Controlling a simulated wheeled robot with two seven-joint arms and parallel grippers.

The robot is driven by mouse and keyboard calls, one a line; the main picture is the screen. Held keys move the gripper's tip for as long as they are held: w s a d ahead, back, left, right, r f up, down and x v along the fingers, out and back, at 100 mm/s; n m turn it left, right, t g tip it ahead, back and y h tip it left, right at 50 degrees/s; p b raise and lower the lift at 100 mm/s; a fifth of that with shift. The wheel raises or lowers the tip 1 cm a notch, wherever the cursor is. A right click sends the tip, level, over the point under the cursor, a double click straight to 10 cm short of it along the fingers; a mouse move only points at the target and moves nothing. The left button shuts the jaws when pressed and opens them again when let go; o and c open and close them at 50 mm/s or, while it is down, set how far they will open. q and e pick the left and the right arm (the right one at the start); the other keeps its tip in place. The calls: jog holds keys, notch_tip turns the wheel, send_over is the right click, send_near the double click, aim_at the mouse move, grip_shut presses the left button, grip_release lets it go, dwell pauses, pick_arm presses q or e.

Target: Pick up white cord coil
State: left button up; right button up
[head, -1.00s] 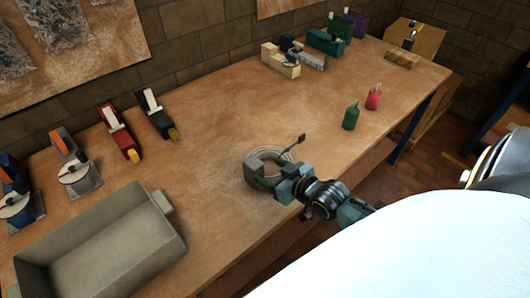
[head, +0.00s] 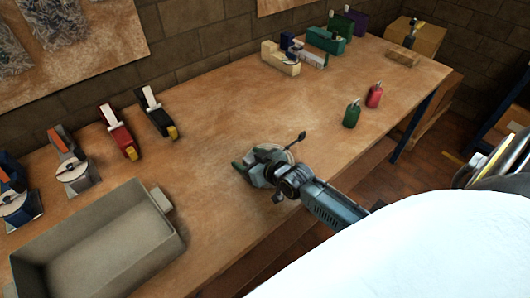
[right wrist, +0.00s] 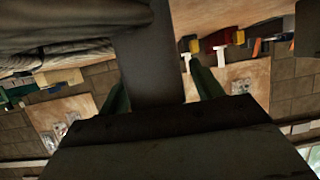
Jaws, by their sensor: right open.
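The white cord coil (head: 287,156) lies on the wooden workbench, with a dark plug end sticking up at its far right. My right gripper (head: 248,161) is low over the coil's left part and hides much of it. Its green-tipped fingers are apart. In the right wrist view the coil's pale strands (right wrist: 60,35) fill the upper left. There a flat dark grey piece (right wrist: 150,60) shows between the fingers of the right gripper (right wrist: 160,82); whether they touch it I cannot tell. My left gripper is in neither view.
A grey tray (head: 165,199) stands at the bench's near left. Red (head: 121,131) and black (head: 156,112) tools stand behind it. Green (head: 352,114) and red (head: 374,96) bottles stand to the right. The bench behind the coil is clear.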

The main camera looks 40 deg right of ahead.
jog(key=shift+c, duration=0.3)
grip_shut()
jog(key=shift+r, duration=0.15)
